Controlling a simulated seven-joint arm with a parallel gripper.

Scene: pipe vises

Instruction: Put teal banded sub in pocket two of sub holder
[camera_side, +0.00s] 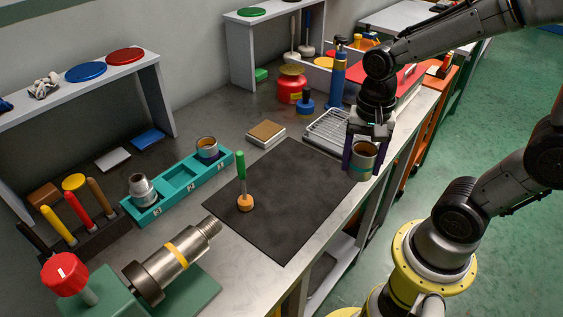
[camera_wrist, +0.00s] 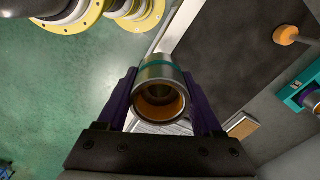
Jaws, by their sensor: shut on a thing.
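The teal banded sub (camera_side: 362,160) is a short metal cylinder with a teal band and an orange-brown inside. My gripper (camera_side: 362,150) is shut on it, one purple finger on each side, above the bench's right edge. In the wrist view the sub (camera_wrist: 160,90) sits between the fingers (camera_wrist: 163,82), its open end facing the camera. The teal sub holder (camera_side: 172,200) lies on the bench to the left, well apart from my gripper. Its middle pocket (camera_side: 180,180), which looks numbered 2, is empty. The left pocket holds a silver sub (camera_side: 142,189); the right holds an orange-lined sub (camera_side: 207,148).
A black mat (camera_side: 285,200) lies between gripper and holder; a green-handled tool (camera_side: 243,185) stands upright on it. A vise with a threaded pipe (camera_side: 175,260) is at the front left. A wire rack (camera_side: 328,128) is behind the gripper. Handled tools (camera_side: 75,215) stand left of the holder.

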